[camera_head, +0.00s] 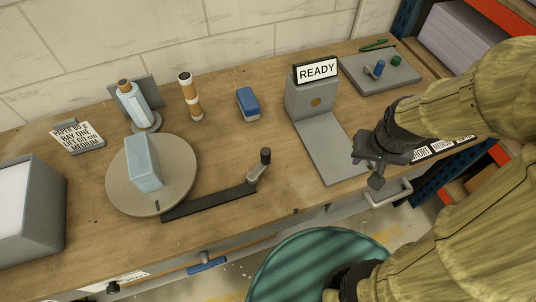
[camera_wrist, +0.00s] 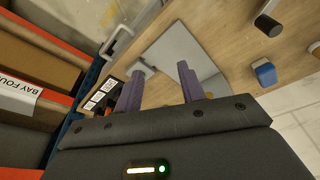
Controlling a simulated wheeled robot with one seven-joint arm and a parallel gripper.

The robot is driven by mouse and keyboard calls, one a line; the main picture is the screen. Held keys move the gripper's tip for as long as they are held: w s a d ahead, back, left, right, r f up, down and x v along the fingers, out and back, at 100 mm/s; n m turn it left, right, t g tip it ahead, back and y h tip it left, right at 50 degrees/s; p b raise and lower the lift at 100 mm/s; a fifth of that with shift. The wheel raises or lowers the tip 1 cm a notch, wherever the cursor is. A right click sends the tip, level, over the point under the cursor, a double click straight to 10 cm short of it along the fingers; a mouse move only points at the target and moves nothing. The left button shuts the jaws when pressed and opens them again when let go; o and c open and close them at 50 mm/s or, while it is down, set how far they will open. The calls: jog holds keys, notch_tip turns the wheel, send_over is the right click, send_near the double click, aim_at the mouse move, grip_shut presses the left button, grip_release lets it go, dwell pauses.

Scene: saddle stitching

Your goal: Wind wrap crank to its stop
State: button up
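The wrap crank (camera_head: 256,175) stands at the right end of a black bar (camera_head: 210,202) on the workbench. Its short grey arm carries an upright dark knob (camera_head: 265,156). A dark knob that looks like the crank's shows at the upper right of the wrist view (camera_wrist: 268,25). The bar's left end meets a round turntable (camera_head: 180,190), which bears a pale blue block (camera_head: 143,163). My gripper (camera_head: 369,174) is right of the crank, near the bench's front edge and apart from it. Its two purple fingers (camera_wrist: 158,90) are spread with nothing between them.
A grey stand with a READY sign (camera_head: 316,71) and flat base plate (camera_head: 328,150) lies between crank and gripper. A grey tray (camera_head: 365,82) is at back right.

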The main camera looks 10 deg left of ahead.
jog(key=shift+o, duration=0.7)
jog(key=shift+a+r, duration=0.1)
jog(key=n+g+p, duration=0.3)
jog(key=n+p, duration=0.5)
jog(key=n, duration=0.2)
send_over(266, 152)
jog(key=shift+f, duration=0.4)
notch_tip(266, 152, down, 17)
jog(key=p, duration=0.2)
jog(key=shift+w+f+p, duration=0.1)
jog(key=shift+f+p, duration=0.1)
jog(key=shift+p, duration=0.15)
grip_shut()
